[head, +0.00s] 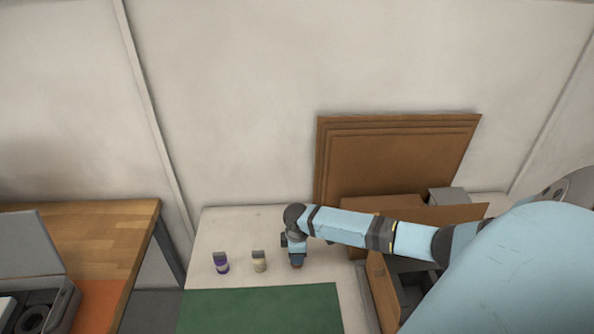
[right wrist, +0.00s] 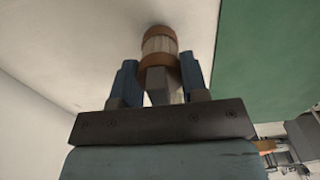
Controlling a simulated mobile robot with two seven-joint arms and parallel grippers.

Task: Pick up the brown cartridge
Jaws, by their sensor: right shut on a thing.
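The brown cartridge (right wrist: 160,44) has a pale middle, brown bands and a grey end piece. It sits between the two blue fingers of my right gripper (right wrist: 159,66) in the right wrist view. The fingers are shut on its grey end. In the head view my right gripper (head: 296,256) points down at the white table, and only a small brown part of the cartridge (head: 297,265) shows below it. I cannot tell whether the cartridge touches the table. My left gripper is not in view.
A purple-banded cartridge (head: 221,263) and a cream one (head: 259,261) stand left of my right gripper. A green mat (head: 260,310) lies in front. An open cardboard box (head: 384,290) is at the right, with brown boards (head: 395,155) against the wall. A wooden table (head: 100,235) stands left.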

